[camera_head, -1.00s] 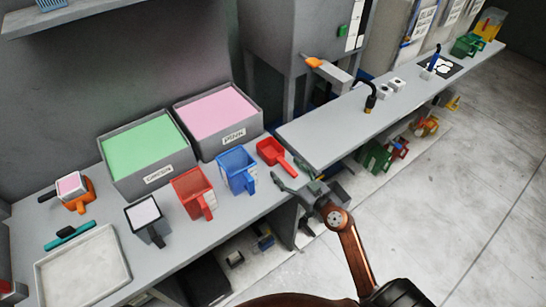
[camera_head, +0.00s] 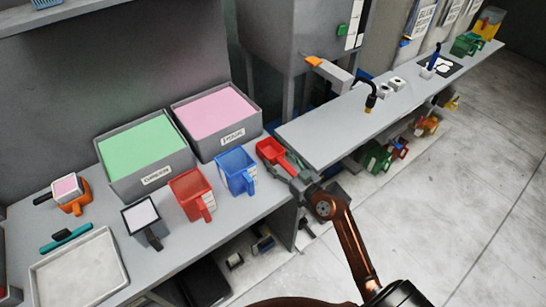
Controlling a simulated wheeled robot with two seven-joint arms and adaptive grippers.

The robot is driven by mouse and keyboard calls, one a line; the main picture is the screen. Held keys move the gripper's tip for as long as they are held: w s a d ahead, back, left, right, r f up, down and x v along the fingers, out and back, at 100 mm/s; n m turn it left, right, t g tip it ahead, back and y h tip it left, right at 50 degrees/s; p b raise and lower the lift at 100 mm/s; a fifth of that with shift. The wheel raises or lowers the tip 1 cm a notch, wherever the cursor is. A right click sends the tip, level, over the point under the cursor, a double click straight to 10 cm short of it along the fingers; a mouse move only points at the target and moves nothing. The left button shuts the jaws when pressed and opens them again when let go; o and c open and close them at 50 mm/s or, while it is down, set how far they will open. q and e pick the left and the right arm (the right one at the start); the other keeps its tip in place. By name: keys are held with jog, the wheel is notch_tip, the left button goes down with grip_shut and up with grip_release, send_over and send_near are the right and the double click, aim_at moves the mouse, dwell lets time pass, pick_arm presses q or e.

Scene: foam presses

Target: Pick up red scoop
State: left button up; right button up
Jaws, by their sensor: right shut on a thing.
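The red scoop (camera_head: 270,151) lies at the right end of the near table, with its handle pointing toward the lower right. My right gripper (camera_head: 291,169) is at the scoop's handle, with its fingers on either side, and is shut on it. The fingers hide much of the handle. The scoop appears to be still at table height. My left gripper is not in view.
A blue jug (camera_head: 237,172) and a red jug (camera_head: 191,194) stand left of the scoop. Behind them are a pink-filled bin (camera_head: 234,138) and a green-filled bin (camera_head: 155,178). A grey bench (camera_head: 330,140) lies close on the right.

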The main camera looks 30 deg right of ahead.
aim_at(279, 157)
jog(key=c, duration=0.5)
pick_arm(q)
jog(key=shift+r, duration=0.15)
pick_arm(e)
jog(key=shift+r, duration=0.15)
